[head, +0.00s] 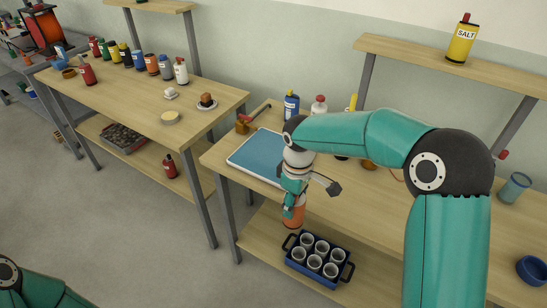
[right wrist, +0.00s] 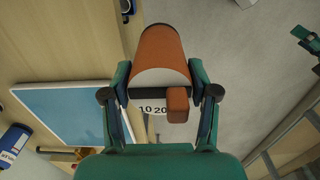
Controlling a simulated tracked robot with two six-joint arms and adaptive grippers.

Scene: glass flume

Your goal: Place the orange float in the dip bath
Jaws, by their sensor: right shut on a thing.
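My right gripper (head: 294,197) is shut on the orange float (head: 293,215), an orange cylinder pointing down in front of the table's front edge. In the right wrist view the float (right wrist: 160,50) sits between the two fingers, with a pale band, a dark bar and a small red-brown block at its near end. Figures "10 20" show beside it. In the head view a dark blue carrier with two handles (head: 289,258) holds several white cups on the lower shelf, just below the float. I cannot tell which thing is the dip bath. My left gripper is not in the head view.
A blue mat (head: 255,155) lies on the table beside my right arm. A blue bowl (head: 531,270) and a clear blue cup (head: 515,187) stand at the right. Several bottles line the left table (head: 130,95). The floor between the tables is clear.

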